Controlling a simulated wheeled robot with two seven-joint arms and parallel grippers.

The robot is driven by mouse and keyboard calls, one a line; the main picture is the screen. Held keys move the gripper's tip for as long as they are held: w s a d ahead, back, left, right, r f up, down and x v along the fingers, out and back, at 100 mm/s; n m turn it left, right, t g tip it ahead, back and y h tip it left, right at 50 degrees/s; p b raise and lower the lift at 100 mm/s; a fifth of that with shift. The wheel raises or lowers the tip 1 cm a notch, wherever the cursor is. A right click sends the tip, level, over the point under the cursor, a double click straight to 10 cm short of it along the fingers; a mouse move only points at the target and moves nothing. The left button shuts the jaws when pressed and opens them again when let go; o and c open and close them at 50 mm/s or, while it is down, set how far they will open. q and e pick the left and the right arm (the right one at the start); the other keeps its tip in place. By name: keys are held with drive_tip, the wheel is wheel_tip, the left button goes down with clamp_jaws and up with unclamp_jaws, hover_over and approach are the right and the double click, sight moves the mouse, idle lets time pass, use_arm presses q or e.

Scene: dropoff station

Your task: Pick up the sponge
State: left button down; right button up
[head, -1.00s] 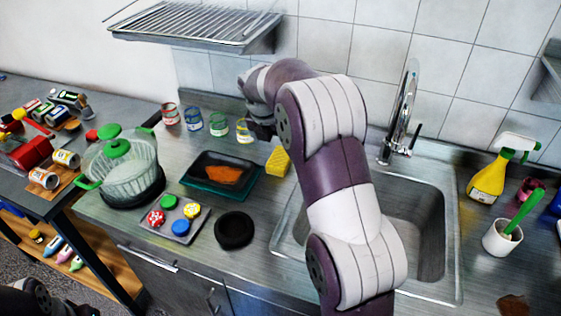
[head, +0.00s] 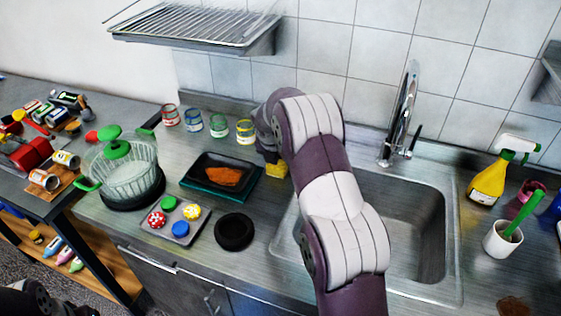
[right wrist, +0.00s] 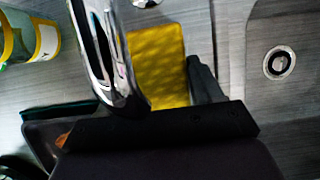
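The yellow sponge (head: 277,170) lies on the counter between the black tray and the sink. In the head view my right gripper is over its back part, and only its front shows. In the right wrist view the sponge (right wrist: 157,62) is large, below my right gripper (right wrist: 160,85). One dark finger stands beside its right edge, spread away from the middle; I cannot tell whether they touch. The other finger is hidden behind a shiny chrome shape (right wrist: 105,50). My left gripper is out of view; only part of that arm shows at the lower left corner.
The black tray (head: 246,176) with an orange item is left of the sponge. Several jars (head: 219,124) stand behind it. The sink (head: 418,240) and faucet (head: 402,120) are to the right. A yellow spray bottle (head: 488,183) stands far right. A rack (head: 200,28) hangs above.

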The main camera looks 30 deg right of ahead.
drive_tip(key=shift+c, duration=0.9)
drive_tip(key=shift+r, duration=0.25)
wheel_tip(320, 180, up, 4)
drive_tip(key=shift+s+d+f, duration=0.1)
drive_tip(key=shift+s+d, duration=0.05)
drive_tip(key=s+d+r, duration=0.4)
drive_tip(key=s+r, duration=0.2)
drive_tip(key=s, duration=0.4)
drive_tip(key=shift+s+d+r+b, duration=0.15)
drive_tip(key=shift+s+r+b, duration=0.1)
drive_tip(key=shift+r+b, duration=0.1)
drive_tip(key=o, duration=0.4)
drive_tip(key=c, duration=0.3)
drive_tip(key=shift+f, duration=0.1)
